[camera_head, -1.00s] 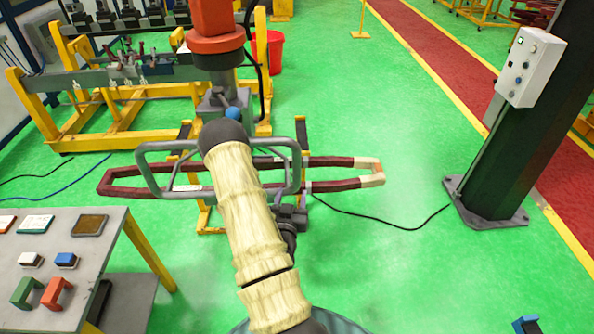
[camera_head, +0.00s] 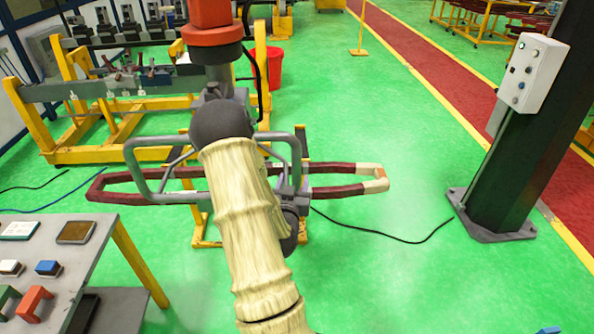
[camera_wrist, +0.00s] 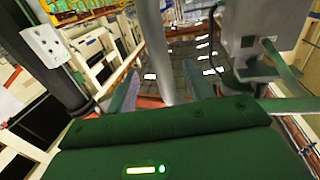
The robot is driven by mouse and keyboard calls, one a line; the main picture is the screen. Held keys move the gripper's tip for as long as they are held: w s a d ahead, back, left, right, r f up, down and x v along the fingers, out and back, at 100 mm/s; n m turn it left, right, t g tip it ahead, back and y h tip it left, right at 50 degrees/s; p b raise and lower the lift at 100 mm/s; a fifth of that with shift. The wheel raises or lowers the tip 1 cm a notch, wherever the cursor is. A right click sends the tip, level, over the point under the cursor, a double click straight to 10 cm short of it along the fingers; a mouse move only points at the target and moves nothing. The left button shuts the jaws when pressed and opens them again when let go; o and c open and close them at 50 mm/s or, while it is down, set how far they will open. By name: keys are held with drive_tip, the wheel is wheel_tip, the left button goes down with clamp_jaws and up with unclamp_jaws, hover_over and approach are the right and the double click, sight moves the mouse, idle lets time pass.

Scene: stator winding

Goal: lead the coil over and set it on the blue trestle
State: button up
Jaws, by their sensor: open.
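The coil (camera_head: 335,192), a long dark-red loop with a cream and copper right end, lies level in the head view. The lifting device with grey tube handles (camera_head: 150,190) is over its middle, under an orange hoist (camera_head: 212,28). My arm covers part of both. A yellow stand (camera_head: 207,242) is below the coil; whether they touch is unclear. My gripper (camera_wrist: 163,88) is hidden in the head view. In the wrist view its fingers are apart, with a grey tube (camera_wrist: 172,55) between or just beyond them. No whole blue trestle shows; a small blue piece (camera_head: 549,330) is at the bottom right edge.
A grey table (camera_head: 85,262) with small blocks and plates stands at lower left. A dark column (camera_head: 512,150) with a control box (camera_head: 525,72) stands at right. A yellow frame (camera_head: 110,115) and red bucket (camera_head: 274,66) are behind.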

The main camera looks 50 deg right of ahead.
sight(297, 164)
drive_tip(key=p+x, duration=0.4)
drive_tip(key=x, duration=0.4)
drive_tip(key=shift+w+d, duration=0.15)
drive_tip(key=shift+d, duration=0.1)
drive_tip(key=shift+c, duration=0.4)
clamp_jaws()
idle(0.7)
idle(0.4)
idle(1.6)
